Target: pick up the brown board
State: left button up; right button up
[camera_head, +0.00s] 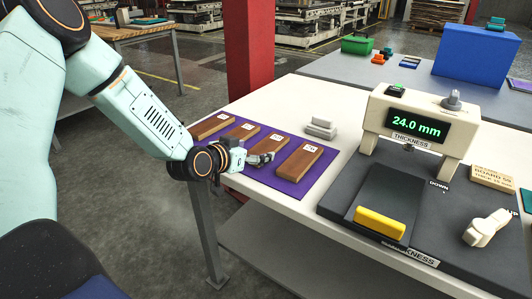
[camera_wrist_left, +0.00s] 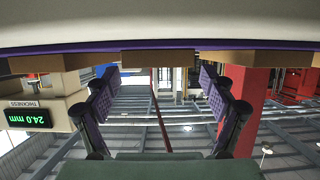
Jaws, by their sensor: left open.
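Several brown boards with white labels lie side by side on a purple mat (camera_head: 290,196) at the table's left end. The nearest brown board (camera_head: 300,160) lies just right of my left gripper (camera_head: 264,159). Another board (camera_head: 264,142) lies behind the gripper and is partly hidden by it. Two more boards (camera_head: 240,131) (camera_head: 212,126) lie farther left. The left gripper is open and empty, low at the mat. In the left wrist view, upside down, its spread fingers (camera_wrist_left: 160,85) face the board edges, with one board (camera_wrist_left: 157,57) between them. My right gripper is out of view.
A thickness gauge (camera_head: 416,118) reading 24.0 mm stands right on a dark base with a yellow bar (camera_head: 380,222). Small grey blocks (camera_head: 321,128) sit behind the mat. A red column (camera_head: 249,55) rises beyond the table's left end. The white tabletop (camera_head: 278,112) has bare room around the mat.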

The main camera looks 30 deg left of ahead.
aim_at(259, 152)
pick_arm(q)
jog(key=x, duration=0.2)
jog(key=shift+w+d+f+b, duration=0.15)
jog(key=shift+w+f+b, duration=0.1)
jog(key=shift+b, duration=0.1)
jog(key=shift+s+r, duration=0.1)
jog(key=c, duration=1.3)
notch_tip(259, 152, up, 10)
jog(key=p, duration=0.3)
jog(key=shift+p, duration=0.35)
